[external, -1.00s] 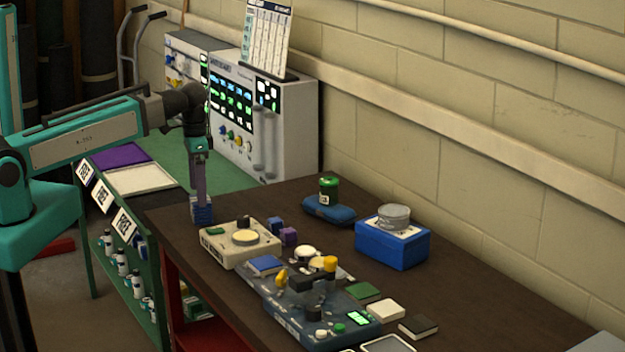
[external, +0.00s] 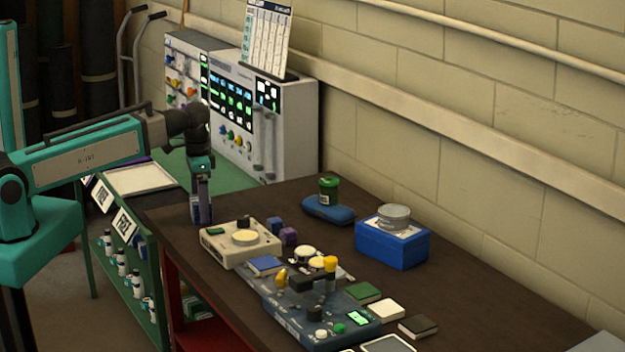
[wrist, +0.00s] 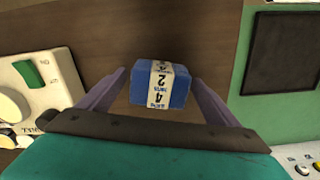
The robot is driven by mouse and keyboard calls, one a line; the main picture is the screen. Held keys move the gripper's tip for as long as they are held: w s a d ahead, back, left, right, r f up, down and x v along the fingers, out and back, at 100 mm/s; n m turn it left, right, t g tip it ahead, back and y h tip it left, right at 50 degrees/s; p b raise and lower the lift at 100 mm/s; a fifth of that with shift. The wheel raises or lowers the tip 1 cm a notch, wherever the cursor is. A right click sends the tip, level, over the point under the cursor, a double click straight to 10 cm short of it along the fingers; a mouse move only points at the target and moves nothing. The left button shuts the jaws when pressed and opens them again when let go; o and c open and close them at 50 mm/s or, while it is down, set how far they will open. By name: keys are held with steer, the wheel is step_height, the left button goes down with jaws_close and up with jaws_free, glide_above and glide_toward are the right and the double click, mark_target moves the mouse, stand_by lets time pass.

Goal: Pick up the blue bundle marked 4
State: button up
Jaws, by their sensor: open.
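The blue bundle (wrist: 145,92) has a white band with a 4 and a 2 printed on it. It lies on the dark brown table, and in the external view it shows at the table's far left corner (external: 204,214), partly hidden by my fingers. My gripper (wrist: 160,78) is open, with one purple finger on each side of the bundle. Gaps show between the fingers and the bundle in the wrist view. In the external view my gripper (external: 201,206) points straight down over the bundle.
A cream device with a round dial (external: 240,243) stands just right of my gripper. Small blue and purple blocks (external: 288,236) sit behind it. A blue box (external: 392,246) and a blue case (external: 328,209) stand farther back. A green bench with a white tray (external: 140,178) adjoins on the left.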

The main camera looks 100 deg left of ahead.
stand_by(0.4)
steer(key=c, duration=1.2)
steer(key=shift+r, duration=0.2)
step_height(320, 180, up, 10)
steer(key=p, duration=0.7)
steer(key=shift+f+p, duration=0.15)
steer(key=shift+p, duration=0.2)
